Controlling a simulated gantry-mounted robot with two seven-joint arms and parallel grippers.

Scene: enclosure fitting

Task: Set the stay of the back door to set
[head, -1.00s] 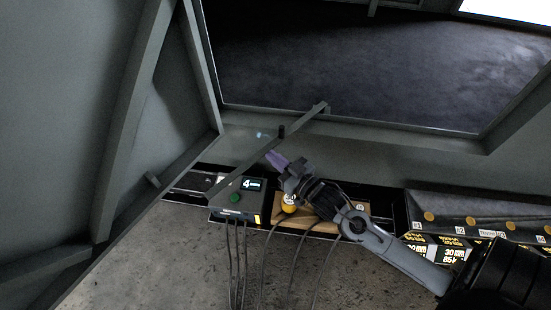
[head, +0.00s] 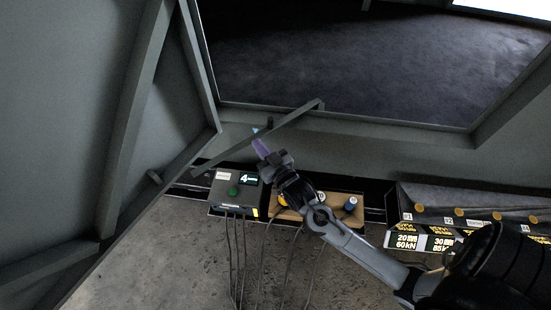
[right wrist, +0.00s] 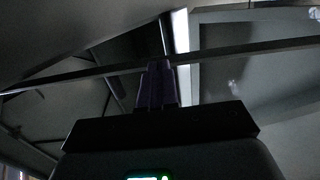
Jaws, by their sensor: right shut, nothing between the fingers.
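The back door (head: 75,120) is a grey panel standing open at the left of the head view. The stay (head: 295,115) is a long grey bar, running slantwise from the sill of the opening down left towards the door's lower edge. A short dark peg (head: 270,122) shows at its far edge. My right gripper (head: 260,145), with purple fingers, is shut and empty at the bar's middle; I cannot tell whether it touches. In the right wrist view the fingers (right wrist: 157,85) point at the bar (right wrist: 235,49), which crosses just beyond them. My left gripper is not in view.
A sloped panel with lit labels (head: 440,240) is at the right. Cables hang over the floor.

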